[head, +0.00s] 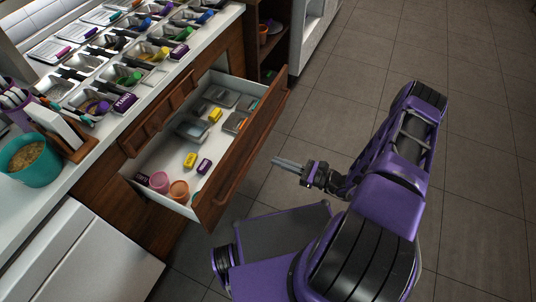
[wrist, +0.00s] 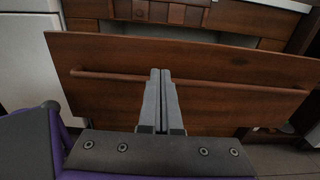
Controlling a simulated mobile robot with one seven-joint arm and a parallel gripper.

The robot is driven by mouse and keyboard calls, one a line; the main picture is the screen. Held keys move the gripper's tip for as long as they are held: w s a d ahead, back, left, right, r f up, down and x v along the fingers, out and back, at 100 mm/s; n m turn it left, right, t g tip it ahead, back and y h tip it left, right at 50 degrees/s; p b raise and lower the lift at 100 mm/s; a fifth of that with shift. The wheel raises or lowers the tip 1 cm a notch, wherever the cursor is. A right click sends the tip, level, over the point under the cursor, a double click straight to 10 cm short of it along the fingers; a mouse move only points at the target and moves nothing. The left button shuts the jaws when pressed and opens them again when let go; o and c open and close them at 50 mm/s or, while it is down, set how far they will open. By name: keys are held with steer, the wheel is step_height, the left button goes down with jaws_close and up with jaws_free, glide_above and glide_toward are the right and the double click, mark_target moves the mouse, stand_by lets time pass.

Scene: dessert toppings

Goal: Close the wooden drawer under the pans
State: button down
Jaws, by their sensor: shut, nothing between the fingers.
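The wooden drawer (head: 236,160) stands pulled out from the counter, below the topping pans (head: 125,75). Its brown front panel with a long bar handle also fills the middle of the wrist view (wrist: 215,100). Inside the drawer are yellow and purple boxes, clear containers and several small cups. My gripper (head: 276,162) is shut and empty, a short way in front of the drawer's front panel. In the wrist view the fingers (wrist: 160,74) are together and point at the panel, overlapping the handle bar (wrist: 110,75). I cannot tell whether they touch it.
A teal bucket (head: 34,168) and a tablet-like stand (head: 62,130) are on the counter at the left. A white appliance front (head: 85,260) lies below it. An open shelf (head: 268,45) is beyond the drawer. The tiled floor at the right is clear.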

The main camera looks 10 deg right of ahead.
mark_target(238, 146)
steer(key=x, duration=1.2)
steer(key=shift+w+a, duration=0.15)
steer(key=shift+a, duration=0.05)
steer(key=shift+w+a, duration=0.1)
